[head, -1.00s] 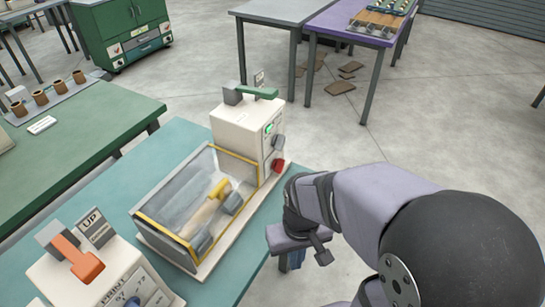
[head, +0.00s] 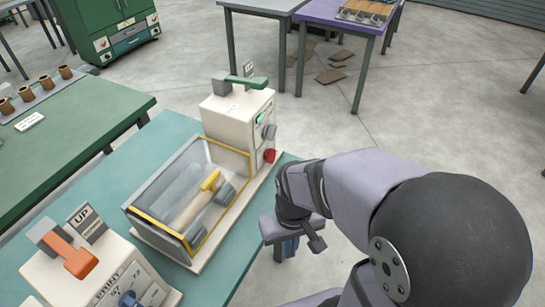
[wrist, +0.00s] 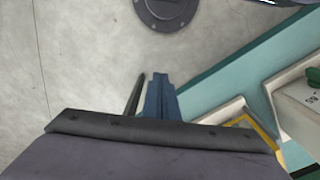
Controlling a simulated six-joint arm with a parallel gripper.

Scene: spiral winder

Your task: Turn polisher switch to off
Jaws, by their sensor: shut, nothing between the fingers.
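A cream machine (head: 228,115) with a green-handled lever (head: 246,82) on top stands on the teal table. Its right face carries a green button (head: 260,118), a grey knob (head: 269,132) and a red knob (head: 269,156). A second cream machine (head: 58,278) with an orange lever (head: 72,254) and an "UP" plate is at the lower left. No polisher label is legible, so I cannot tell which control is its switch. My gripper (head: 291,247) is shut and empty, pointing down beyond the table's right edge. Its blue fingers show in the wrist view (wrist: 158,98).
A clear, yellow-edged cover (head: 165,185) encloses a roller in front of the first machine. A green table (head: 95,120) stands left, a purple table (head: 340,20) behind. Bare floor (head: 420,120) lies right of the teal table (head: 240,255).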

